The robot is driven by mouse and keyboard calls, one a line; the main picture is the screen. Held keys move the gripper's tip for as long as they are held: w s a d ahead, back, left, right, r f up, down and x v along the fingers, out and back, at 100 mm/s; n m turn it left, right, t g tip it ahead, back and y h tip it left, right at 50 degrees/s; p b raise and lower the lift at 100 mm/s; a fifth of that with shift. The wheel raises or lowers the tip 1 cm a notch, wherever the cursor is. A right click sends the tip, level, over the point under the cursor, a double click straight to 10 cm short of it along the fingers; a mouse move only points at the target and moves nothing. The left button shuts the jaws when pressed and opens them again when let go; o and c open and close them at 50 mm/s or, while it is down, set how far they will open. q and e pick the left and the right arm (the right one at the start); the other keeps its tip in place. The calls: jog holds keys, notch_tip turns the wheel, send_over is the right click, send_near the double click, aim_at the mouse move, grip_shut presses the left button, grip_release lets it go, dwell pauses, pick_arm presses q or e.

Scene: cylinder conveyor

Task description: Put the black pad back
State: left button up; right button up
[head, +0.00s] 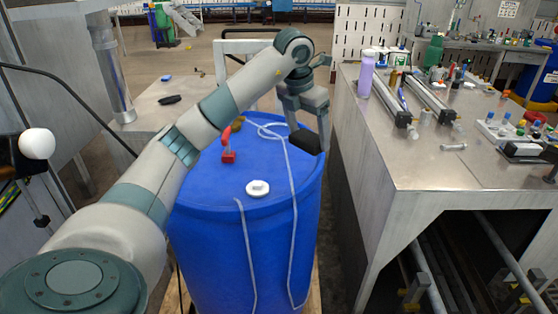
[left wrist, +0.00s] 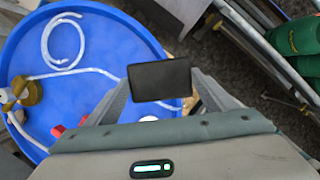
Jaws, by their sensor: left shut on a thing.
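The black pad (head: 305,141) is a dark flat block held between the fingers of my left gripper (head: 303,125). In the left wrist view the pad (left wrist: 159,80) shows as a dark rectangle between the two grey fingers of the left gripper (left wrist: 158,92), which is shut on it. In the head view the pad hangs over the right part of the top of the blue barrel (head: 222,178); whether it touches the top cannot be told. My right gripper is not in view.
A red-handled valve (head: 228,155), a white cap (head: 257,188) and a pale hose (head: 288,160) are on the barrel top. A metal workbench (head: 430,165) with cylinders, tubes and small parts stands to the right. A grey table (head: 150,112) stands behind at left.

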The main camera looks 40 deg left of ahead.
pick_arm(q)
jog(key=shift+a+f, duration=0.2)
jog(key=shift+a, duration=0.05)
jog(key=a+f+p, duration=0.1)
jog(key=a+f, duration=0.1)
jog(key=a, duration=0.1)
jog(key=a+f+p, duration=0.2)
jog(key=a, duration=0.2)
jog(key=a+f+p, duration=0.1)
jog(key=a+f, duration=0.1)
jog(key=a, duration=0.1)
jog(key=shift+a, duration=0.25)
jog(key=shift+a+f, duration=0.2)
jog(key=shift+f, duration=0.1)
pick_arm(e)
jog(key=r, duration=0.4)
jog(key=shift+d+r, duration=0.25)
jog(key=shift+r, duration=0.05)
pick_arm(q)
jog(key=shift+p, duration=0.3)
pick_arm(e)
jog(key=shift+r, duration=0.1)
